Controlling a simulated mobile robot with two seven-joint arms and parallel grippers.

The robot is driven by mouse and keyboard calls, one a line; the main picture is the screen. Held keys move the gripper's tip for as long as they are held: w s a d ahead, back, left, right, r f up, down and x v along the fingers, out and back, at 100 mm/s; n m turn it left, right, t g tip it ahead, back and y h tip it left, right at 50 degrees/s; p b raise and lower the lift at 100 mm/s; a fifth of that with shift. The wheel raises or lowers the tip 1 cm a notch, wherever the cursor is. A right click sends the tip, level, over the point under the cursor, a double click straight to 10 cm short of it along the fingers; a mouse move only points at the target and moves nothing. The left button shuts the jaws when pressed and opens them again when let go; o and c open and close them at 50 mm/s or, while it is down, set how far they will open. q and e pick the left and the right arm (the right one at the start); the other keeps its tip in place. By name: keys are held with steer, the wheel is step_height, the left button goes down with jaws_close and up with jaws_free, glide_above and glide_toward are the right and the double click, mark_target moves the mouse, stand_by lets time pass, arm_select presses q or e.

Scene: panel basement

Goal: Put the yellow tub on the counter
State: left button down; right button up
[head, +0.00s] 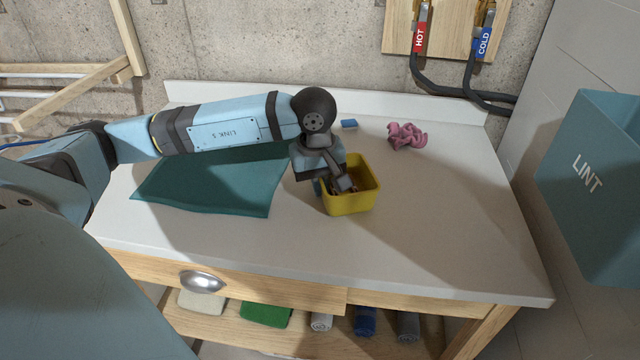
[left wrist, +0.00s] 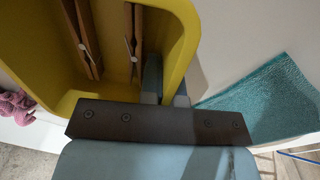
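The yellow tub (head: 352,200) is upright at the middle of the white counter (head: 430,230) and appears to rest on it. It holds wooden clothespins, which show inside it in the left wrist view (left wrist: 90,40). My left gripper (head: 322,187) reaches down at the tub's left wall. In the left wrist view, the gripper (left wrist: 168,92) has one finger inside the tub (left wrist: 60,85) and one outside, close together with the wall pinched between them. My right gripper is not in view.
A teal folded cloth (head: 210,190) lies left of the tub. A pink crumpled cloth (head: 406,136) and a small blue block (head: 349,123) lie behind. A blue LINT bin (head: 595,190) hangs at the right. The counter's right and front are clear.

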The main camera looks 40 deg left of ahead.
arm_select(q)
steer(key=c, duration=1.8)
jaws_free()
steer(key=shift+f, duration=0.2)
steer(key=o, duration=0.4)
steer(key=shift+r, duration=0.1)
steer(key=shift+o, duration=0.2)
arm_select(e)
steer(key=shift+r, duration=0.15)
arm_select(q)
steer(key=shift+r, duration=0.1)
steer(key=shift+r, duration=0.3)
step_height(320, 180, up, 12)
steer(key=p, duration=0.1)
steer(key=shift+s+a+f+p, duration=0.25)
steer(key=shift+s+p, duration=0.05)
steer(key=shift+p, duration=0.05)
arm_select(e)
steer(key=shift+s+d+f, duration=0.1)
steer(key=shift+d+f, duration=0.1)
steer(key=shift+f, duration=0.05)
